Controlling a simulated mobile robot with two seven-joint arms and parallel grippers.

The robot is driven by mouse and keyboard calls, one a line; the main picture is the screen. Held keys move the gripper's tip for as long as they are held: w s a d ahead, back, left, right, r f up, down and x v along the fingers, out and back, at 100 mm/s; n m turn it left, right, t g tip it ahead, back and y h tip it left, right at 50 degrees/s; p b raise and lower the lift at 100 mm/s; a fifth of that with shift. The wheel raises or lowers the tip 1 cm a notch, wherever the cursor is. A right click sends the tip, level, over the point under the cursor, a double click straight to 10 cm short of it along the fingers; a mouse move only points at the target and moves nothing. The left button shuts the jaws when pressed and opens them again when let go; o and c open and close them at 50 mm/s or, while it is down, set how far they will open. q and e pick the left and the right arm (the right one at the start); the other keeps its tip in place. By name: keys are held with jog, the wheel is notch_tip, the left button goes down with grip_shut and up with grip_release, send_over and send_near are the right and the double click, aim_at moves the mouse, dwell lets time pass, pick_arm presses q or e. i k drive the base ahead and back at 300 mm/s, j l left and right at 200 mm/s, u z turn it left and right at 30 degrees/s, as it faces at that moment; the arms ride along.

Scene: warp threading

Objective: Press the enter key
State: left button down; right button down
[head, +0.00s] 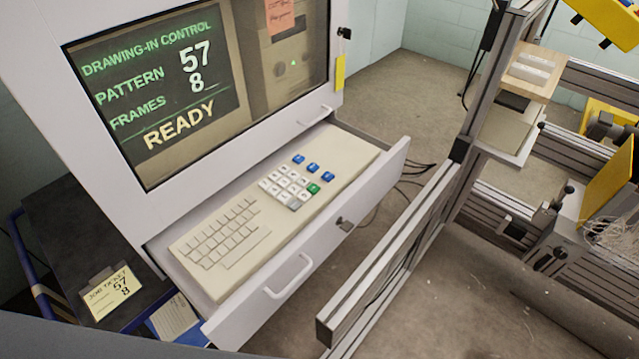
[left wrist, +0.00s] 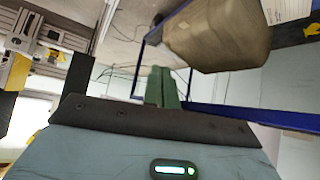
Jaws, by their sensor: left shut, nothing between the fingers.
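A beige keyboard (head: 237,265) lies in an open drawer below a screen. Its number pad (head: 287,184) has white keys, with a green key (head: 313,189) and a grey key at its near right side and blue keys along its far right side. The key labels are too small to read, so I cannot tell which is enter. The screen (head: 150,85) reads "DRAWING-IN CONTROL", pattern 57, frames 8, "READY". In the left wrist view my left gripper (left wrist: 161,88) has its green fingers together, with nothing held. Neither gripper shows in the head view, so the left one is apart from the keyboard.
The drawer front (head: 300,266) has handles and a raised edge. A job ticket (head: 111,292) reading 57 and 8 stands on a dark surface at left. A metal-profile frame (head: 400,255) stands right of the drawer. A tan bulky object (left wrist: 218,38) is above the left gripper in the wrist view.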

aim_at(313, 189)
jog(key=l+u, duration=0.1)
jog(key=l, duration=0.55)
jog(key=k+l+u, duration=0.1)
jog(key=l, duration=0.5)
jog(key=k, duration=0.05)
